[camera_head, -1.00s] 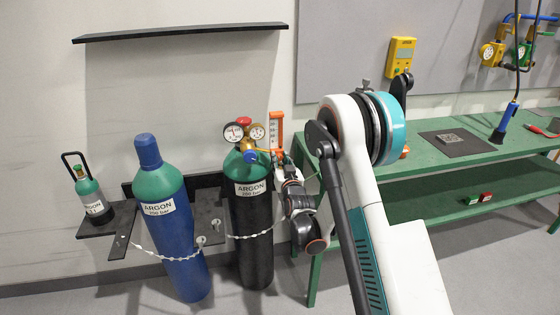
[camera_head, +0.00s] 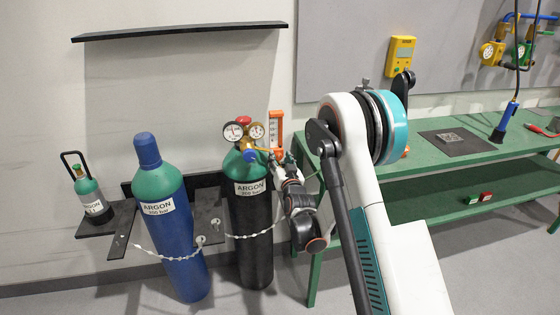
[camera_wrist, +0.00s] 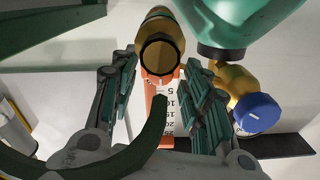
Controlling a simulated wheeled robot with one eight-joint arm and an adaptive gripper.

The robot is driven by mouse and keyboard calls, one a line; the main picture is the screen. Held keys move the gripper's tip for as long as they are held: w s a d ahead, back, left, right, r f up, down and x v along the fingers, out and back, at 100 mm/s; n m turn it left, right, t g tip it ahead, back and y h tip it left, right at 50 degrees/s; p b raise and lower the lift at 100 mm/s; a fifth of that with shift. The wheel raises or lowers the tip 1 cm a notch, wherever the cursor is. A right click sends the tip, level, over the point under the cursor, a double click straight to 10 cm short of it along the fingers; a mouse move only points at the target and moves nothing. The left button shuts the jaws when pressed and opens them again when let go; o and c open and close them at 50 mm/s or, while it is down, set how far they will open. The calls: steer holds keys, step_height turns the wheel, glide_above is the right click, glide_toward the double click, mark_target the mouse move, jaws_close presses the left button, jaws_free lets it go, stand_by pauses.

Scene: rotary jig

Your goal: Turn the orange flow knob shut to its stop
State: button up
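The flowmeter (camera_head: 276,130), an orange frame with a white scale, stands at the right of the regulator on the black argon cylinder (camera_head: 252,230). A small orange part (camera_head: 279,154) at its foot looks like the flow knob, partly hidden by my gripper (camera_head: 281,163). In the wrist view, my gripper (camera_wrist: 158,75) has its two fingers apart, one on each side of the orange flowmeter body (camera_wrist: 158,108) and a brass fitting with a dark ring (camera_wrist: 160,50). I see no clear contact. The knob cannot be made out clearly in the wrist view.
Two gauges (camera_head: 244,131) and a blue knob (camera_wrist: 257,112) sit close beside my gripper. A blue argon cylinder (camera_head: 178,240) stands left, held by a chain. A green workbench (camera_head: 460,165) is close on the right.

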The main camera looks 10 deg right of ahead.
mark_target(277, 130)
step_height(277, 130, up, 10)
stand_by(0.6)
steer(key=shift+r, duration=0.1)
steer(key=shift+s+r, duration=0.25)
steer(key=s+a+r+n+g, duration=0.1)
steer(key=s+r+g, duration=0.25)
steer(key=s, duration=0.65)
steer(key=s+r+n+g, duration=0.15)
steer(key=s+r, duration=0.25)
steer(key=s, duration=0.5)
steer(key=s+f+g, duration=0.3)
steer(key=s, duration=1.1)
steer(key=s+d+f+g, duration=0.1)
steer(key=s+f+g, duration=0.2)
steer(key=s, duration=1)
steer(key=shift+s+f, duration=0.2)
steer(key=shift+s, duration=0.2)
